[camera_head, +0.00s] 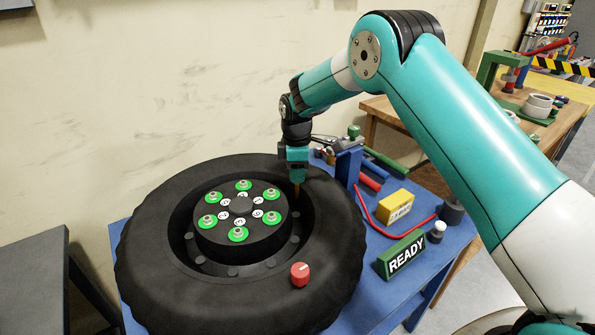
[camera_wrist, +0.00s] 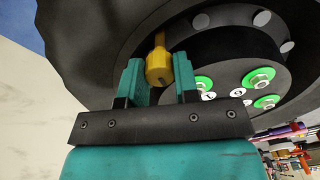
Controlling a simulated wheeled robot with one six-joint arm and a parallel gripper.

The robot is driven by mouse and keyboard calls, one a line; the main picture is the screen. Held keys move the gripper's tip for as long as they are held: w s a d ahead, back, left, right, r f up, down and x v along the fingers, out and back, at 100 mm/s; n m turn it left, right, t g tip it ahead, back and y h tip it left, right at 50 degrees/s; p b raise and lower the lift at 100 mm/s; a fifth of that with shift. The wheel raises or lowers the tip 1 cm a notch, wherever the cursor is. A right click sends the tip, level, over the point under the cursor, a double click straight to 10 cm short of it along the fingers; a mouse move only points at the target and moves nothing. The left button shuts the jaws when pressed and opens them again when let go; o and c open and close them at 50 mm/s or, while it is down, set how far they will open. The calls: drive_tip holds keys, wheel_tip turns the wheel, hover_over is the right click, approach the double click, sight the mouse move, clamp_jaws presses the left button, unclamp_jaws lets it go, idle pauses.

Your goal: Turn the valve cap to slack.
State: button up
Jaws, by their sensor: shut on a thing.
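The valve cap (camera_wrist: 159,68) is a yellow, faceted piece on a thin yellow stem in the wrist view. My gripper (camera_wrist: 160,78) has its two teal fingers on either side of it and is shut on it. In the head view my gripper (camera_head: 296,180) points down inside the right part of the wheel's rim recess, and only a bit of the brass-coloured stem shows below the fingers. The black tyre (camera_head: 152,270) lies flat on the blue table. Its raised hub (camera_head: 226,249) carries green-ringed nuts with numbered labels.
A green READY block (camera_head: 402,255), a yellow box (camera_head: 396,207), a red cable and a blue stand (camera_head: 348,166) are to the right on the blue table. A wall is behind.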

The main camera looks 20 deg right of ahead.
drive_tip(key=shift+r, duration=0.1)
drive_tip(key=o, duration=0.9)
wheel_tip(320, 180, up, 17)
drive_tip(key=shift+r+b, duration=0.2)
drive_tip(key=shift+b, duration=0.8)
drive_tip(key=s+a+m+y, duration=0.1)
drive_tip(key=s+m, duration=0.1)
drive_tip(key=s, duration=1.1)
drive_tip(key=s+a+m+y, duration=0.1)
drive_tip(key=s+m, duration=0.2)
drive_tip(key=s, duration=1)
drive_tip(key=s+a+m+y, duration=0.2)
drive_tip(key=s+m, duration=0.1)
drive_tip(key=s, duration=1)
drive_tip(key=shift+s+a, duration=0.1)
drive_tip(key=shift+s, duration=0.05)
